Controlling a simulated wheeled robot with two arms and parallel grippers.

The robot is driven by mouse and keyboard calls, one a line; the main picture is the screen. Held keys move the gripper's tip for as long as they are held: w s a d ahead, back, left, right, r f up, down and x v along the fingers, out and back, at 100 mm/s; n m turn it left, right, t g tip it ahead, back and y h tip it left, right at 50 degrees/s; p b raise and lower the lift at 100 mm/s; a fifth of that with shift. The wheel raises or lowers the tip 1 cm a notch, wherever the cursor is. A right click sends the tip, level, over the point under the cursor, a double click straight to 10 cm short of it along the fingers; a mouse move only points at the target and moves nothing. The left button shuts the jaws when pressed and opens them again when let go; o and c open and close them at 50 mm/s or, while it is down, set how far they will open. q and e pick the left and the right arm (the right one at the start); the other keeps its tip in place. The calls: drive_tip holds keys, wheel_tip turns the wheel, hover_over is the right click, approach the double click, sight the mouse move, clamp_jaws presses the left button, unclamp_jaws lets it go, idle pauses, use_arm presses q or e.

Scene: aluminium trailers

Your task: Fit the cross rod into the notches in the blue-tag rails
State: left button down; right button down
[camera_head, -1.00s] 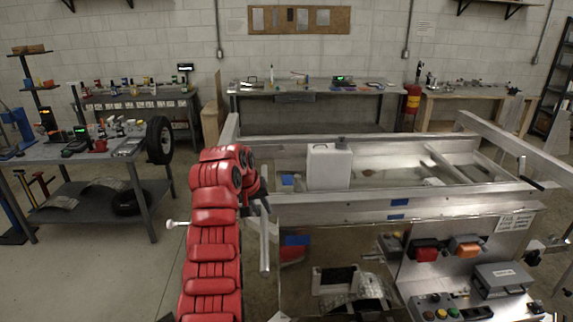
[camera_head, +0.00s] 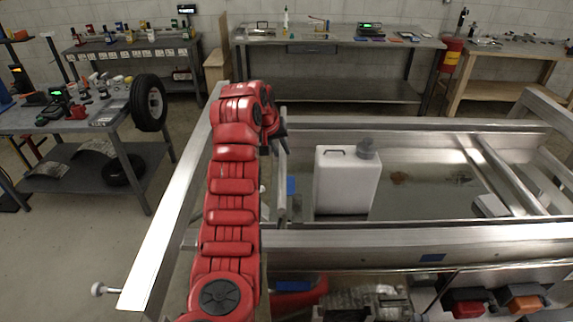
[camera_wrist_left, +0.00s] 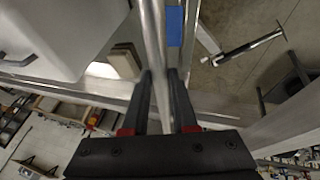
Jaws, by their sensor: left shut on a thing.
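My left gripper (camera_head: 278,132) is shut on the cross rod (camera_head: 282,190), a slim metal bar running front to back near the trailer's left end. In the left wrist view the rod (camera_wrist_left: 153,35) passes between the two dark fingers (camera_wrist_left: 163,95). A blue tag (camera_head: 291,186) shows just right of the rod; a blue tag also shows beside it in the left wrist view (camera_wrist_left: 174,25). I cannot make out the notches or whether the rod touches a rail. My right gripper is not in view.
A white jug (camera_head: 345,185) stands inside the trailer frame, right of the rod, and fills the upper left of the wrist view. The far rail (camera_head: 420,125) and left side beam (camera_head: 165,225) border the frame. Workbenches stand behind; a tyre (camera_head: 148,102) is at left.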

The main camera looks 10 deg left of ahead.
use_arm(q)
drive_tip(key=f+p, duration=0.2)
drive_tip(key=f, duration=0.1)
drive_tip(key=f+p, duration=0.1)
drive_tip(key=shift+s+f, duration=0.15)
drive_tip(key=shift+s, duration=0.15)
drive_tip(key=f+p, duration=0.2)
drive_tip(key=f, duration=0.3)
drive_tip(key=shift+w+p, duration=0.2)
drive_tip(key=shift+p, duration=0.15)
drive_tip(key=shift+f, duration=0.1)
drive_tip(key=shift+f+b, duration=0.2)
drive_tip(key=shift+b, duration=0.2)
drive_tip(key=c, duration=0.7)
unclamp_jaws()
drive_tip(key=shift+r, duration=0.1)
drive_tip(key=shift+r, duration=0.1)
